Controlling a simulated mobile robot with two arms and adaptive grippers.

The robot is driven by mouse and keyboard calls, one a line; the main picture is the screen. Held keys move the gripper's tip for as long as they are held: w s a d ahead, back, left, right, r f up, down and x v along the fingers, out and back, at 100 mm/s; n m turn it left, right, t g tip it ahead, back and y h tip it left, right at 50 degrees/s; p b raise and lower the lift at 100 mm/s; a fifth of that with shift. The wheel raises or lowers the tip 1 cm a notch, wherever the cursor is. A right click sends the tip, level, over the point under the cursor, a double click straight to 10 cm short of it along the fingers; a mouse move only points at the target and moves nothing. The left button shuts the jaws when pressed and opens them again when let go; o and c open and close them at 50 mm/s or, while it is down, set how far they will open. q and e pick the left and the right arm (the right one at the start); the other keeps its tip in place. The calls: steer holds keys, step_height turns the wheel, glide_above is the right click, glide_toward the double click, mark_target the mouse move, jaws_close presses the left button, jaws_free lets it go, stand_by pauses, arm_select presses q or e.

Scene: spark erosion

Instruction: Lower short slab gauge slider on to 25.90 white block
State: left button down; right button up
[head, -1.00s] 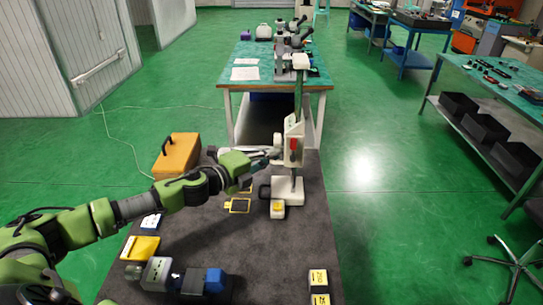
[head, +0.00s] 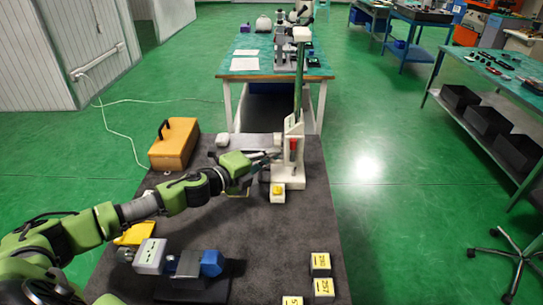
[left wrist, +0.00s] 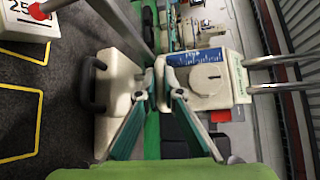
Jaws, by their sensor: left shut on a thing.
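The slab gauge stands upright at the mat's far end in the head view, with a white base (head: 289,183) and a white slider (head: 291,150) bearing a red part. My left gripper (head: 277,155) reaches in from the left and is shut on the slider. In the left wrist view my fingers (left wrist: 160,73) close beside the slider's white body with a blue scale (left wrist: 198,75). A white block with a yellow label (head: 278,189) sits at the front of the base. My right gripper is out of view.
An orange case (head: 174,145) stands at the mat's left edge. A grey and blue device (head: 180,260) lies in front. Labelled blocks (head: 321,265) stand at front right. Behind is a green-topped table (head: 241,63). The middle of the mat is mostly clear.

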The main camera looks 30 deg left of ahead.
arm_select(q)
steer(key=c, duration=2.4)
jaws_free()
steer(key=shift+s+f, duration=0.1)
steer(key=shift+f, duration=0.25)
steer(key=shift+c, duration=0.2)
steer(key=shift+r, duration=0.15)
steer(key=shift+a, duration=0.1)
steer(key=shift+s+a, duration=0.2)
steer(key=shift+s, duration=0.3)
steer(key=v, duration=1)
steer(key=shift+s+r, duration=0.15)
steer(key=shift+s, duration=0.2)
steer(key=shift+a, duration=0.1)
